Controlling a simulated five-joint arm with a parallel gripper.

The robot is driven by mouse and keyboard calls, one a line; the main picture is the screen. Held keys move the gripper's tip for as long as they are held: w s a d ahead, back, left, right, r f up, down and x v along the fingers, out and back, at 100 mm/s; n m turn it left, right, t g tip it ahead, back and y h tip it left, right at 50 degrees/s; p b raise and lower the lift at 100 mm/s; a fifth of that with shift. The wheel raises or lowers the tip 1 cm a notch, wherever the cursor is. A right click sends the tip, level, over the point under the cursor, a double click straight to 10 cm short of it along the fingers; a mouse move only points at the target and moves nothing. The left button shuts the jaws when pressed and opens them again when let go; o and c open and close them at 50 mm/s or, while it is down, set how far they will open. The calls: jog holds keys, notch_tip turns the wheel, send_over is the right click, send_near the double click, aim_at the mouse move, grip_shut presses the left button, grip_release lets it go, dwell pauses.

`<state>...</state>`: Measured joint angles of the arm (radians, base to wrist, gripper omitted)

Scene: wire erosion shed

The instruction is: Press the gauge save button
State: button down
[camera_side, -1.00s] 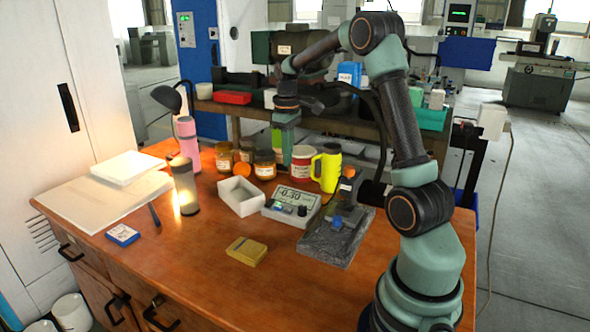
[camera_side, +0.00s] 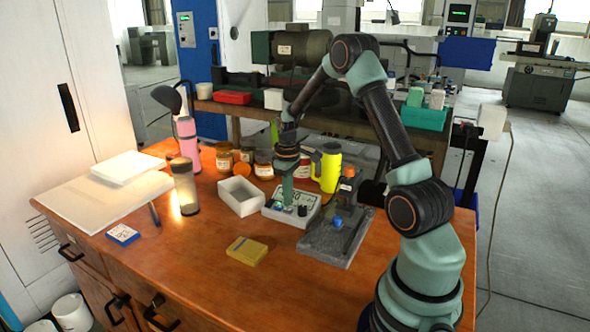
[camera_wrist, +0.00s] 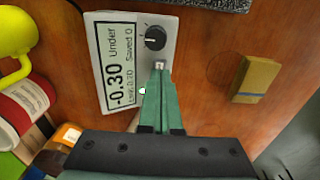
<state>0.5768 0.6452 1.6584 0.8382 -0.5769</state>
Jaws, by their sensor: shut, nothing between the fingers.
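The gauge (camera_side: 268,211) is a pale grey box with a display and a dark knob (camera_side: 302,211), near the middle of the table. In the wrist view the gauge (camera_wrist: 170,24) shows "-0.30", "Under" and "Saved 0", with the black knob (camera_wrist: 155,38) at its upper end. My gripper (camera_side: 288,207) is shut and empty, pointing down over the gauge's front controls. In the wrist view the shut fingertips (camera_wrist: 160,66) lie over the gauge beside the knob. The save button is not clearly seen; the fingers cover that area. I cannot tell whether the tips touch it.
A grey stone-like stand (camera_side: 325,248) with a blue part is close on the right. An open white box (camera_side: 250,207) is on the left. A yellow mug (camera_side: 328,172) and jars (camera_side: 263,170) stand behind. A small yellow box (camera_side: 247,250) lies in front, with bare table around it.

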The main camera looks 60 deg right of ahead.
aim_at(289, 210)
jog(key=shift+f, duration=0.8)
jog(key=shift+s+f, duration=0.1)
jog(key=shift+f, duration=0.9)
notch_tip(289, 210, up, 15)
jog(key=shift+w+d, duration=0.15)
jog(key=shift+w, duration=0.2)
